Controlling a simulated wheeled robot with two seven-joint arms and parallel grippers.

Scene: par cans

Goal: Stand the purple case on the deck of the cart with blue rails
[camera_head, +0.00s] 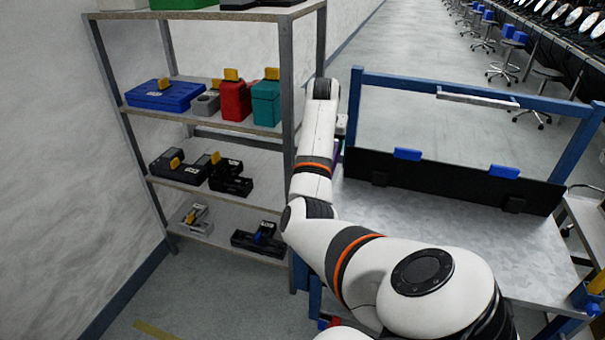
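The cart with blue rails (456,88) stands on the right, and its grey metal deck (440,235) is mostly bare. My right arm reaches from the bottom right across the cart's left side. A small sliver of purple, possibly the purple case (338,151), shows beside the forearm at the deck's far left corner. The arm hides the rest, so I cannot tell whether it stands on the deck or is held. Only a small light part by the wrist, probably my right gripper (341,125), shows; its fingers are hidden. My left gripper is out of view.
A long black panel with blue tabs (450,182) runs along the deck's far side. A metal shelf rack (205,115) at left holds a blue case (165,97), red and teal cases, and several dark ones. Stools and lamps line the back right.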

